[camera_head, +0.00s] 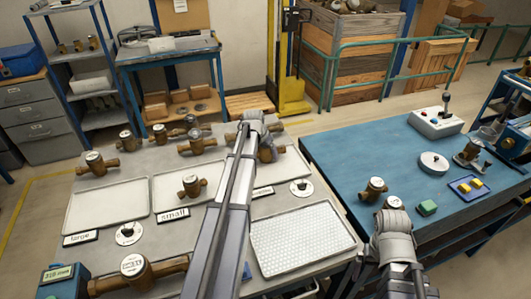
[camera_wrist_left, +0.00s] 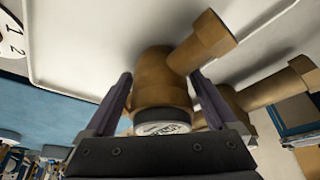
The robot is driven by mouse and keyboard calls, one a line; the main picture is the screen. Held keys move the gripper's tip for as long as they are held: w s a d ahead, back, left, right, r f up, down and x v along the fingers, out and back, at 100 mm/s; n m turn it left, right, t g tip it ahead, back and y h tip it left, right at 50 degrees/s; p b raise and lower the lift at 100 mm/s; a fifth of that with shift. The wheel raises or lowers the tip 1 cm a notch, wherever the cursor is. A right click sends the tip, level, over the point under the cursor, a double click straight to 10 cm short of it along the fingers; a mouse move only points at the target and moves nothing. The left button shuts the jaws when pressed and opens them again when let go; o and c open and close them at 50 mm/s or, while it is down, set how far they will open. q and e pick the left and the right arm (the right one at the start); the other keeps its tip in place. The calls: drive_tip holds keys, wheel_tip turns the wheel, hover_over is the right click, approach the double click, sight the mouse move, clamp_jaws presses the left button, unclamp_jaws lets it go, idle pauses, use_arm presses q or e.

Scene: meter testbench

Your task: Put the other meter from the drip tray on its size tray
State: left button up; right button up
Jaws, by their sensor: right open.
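The drip tray (camera_head: 303,242), white and perforated, is empty at the front right of the grey bench. The large tray (camera_head: 108,207) is empty. The small tray (camera_head: 168,177) holds a brass meter (camera_head: 192,186). A third tray (camera_head: 284,205), its label partly covered, lies behind my left arm. My left gripper (camera_head: 262,137) is above that tray's far part. In the wrist view its fingers (camera_wrist_left: 160,80) stand on both sides of a brass meter (camera_wrist_left: 165,85); I cannot tell whether they touch it. My right gripper (camera_head: 392,222) is open above the blue table's left part.
Several brass meters (camera_head: 95,162) stand along the back of the grey bench. A meter in a blue fixture (camera_head: 62,281) is at the front left. On the blue table, a meter (camera_head: 374,189) and a green block (camera_head: 427,208) are near my right gripper. A joystick box (camera_head: 437,121) stands farther back.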

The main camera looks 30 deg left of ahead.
use_arm(q)
drive_tip(key=shift+o, duration=0.4)
drive_tip(key=shift+r, duration=0.15)
drive_tip(key=shift+s+r+p, duration=0.2)
drive_tip(key=shift+r+p, duration=0.4)
drive_tip(key=shift+p, duration=0.1)
drive_tip(key=p+v, duration=1)
drive_tip(key=shift+s+r, duration=0.25)
drive_tip(key=shift+r, duration=0.05)
